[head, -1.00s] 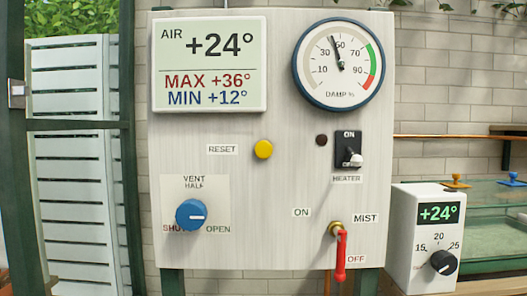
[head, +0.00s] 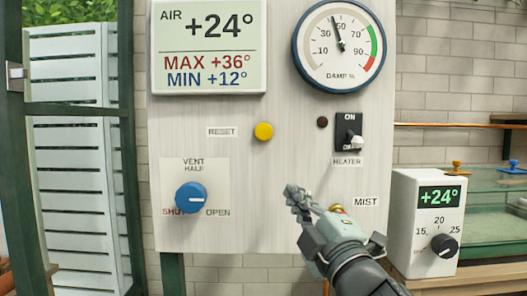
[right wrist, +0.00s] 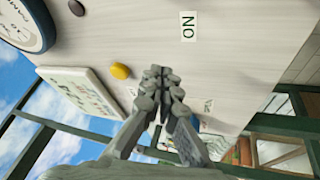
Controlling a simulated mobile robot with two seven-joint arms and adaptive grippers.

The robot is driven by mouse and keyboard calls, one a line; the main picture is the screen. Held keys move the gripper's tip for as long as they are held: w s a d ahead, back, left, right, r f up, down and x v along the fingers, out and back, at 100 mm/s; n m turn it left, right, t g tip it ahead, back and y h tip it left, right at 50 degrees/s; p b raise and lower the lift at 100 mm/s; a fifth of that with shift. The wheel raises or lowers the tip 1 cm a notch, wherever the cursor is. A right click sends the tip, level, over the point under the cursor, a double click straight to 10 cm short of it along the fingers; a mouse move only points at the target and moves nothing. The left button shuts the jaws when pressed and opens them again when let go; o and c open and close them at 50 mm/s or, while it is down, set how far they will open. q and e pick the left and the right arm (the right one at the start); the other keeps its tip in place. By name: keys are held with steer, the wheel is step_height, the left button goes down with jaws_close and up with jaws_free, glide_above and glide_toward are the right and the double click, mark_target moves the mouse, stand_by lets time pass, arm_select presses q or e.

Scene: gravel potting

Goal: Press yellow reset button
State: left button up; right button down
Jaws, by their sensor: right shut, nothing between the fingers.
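The yellow reset button (head: 263,131) is a round knob on the pale control panel (head: 280,180), right of the RESET label (head: 222,132). My right gripper (head: 292,190) is shut and empty, below and a little right of the button and apart from it. In the right wrist view the button (right wrist: 120,71) shows left of the closed fingertips (right wrist: 158,72), with bare panel between. My left gripper is not in view.
The panel carries a blue vent knob (head: 191,199), a heater switch (head: 348,133), a display (head: 209,45) and a damp gauge (head: 339,46). My right arm hides most of the mist valve (head: 336,207). A white thermostat (head: 425,225) stands at right.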

mark_target(266, 137)
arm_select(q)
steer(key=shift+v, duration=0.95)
arm_select(e)
steer(key=s+a+r+n+y, duration=0.5)
steer(key=r+n, duration=0.3)
steer(key=r, duration=0.2)
steer(key=shift+s+a+r+y, duration=0.15)
steer(key=shift+s+r+y, duration=0.25)
steer(key=shift+s+y, duration=0.45)
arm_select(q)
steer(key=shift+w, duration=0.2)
arm_select(e)
steer(key=shift+w, duration=0.1)
steer(key=w+b, duration=0.1)
steer(key=w, duration=0.6)
steer(key=shift+w+b, duration=0.25)
steer(key=shift+b, duration=0.15)
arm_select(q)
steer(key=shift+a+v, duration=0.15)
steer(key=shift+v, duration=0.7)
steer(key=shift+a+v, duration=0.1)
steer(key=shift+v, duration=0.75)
arm_select(e)
steer(key=shift+w, duration=0.65)
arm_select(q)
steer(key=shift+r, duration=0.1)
arm_select(e)
steer(key=shift+w, duration=0.4)
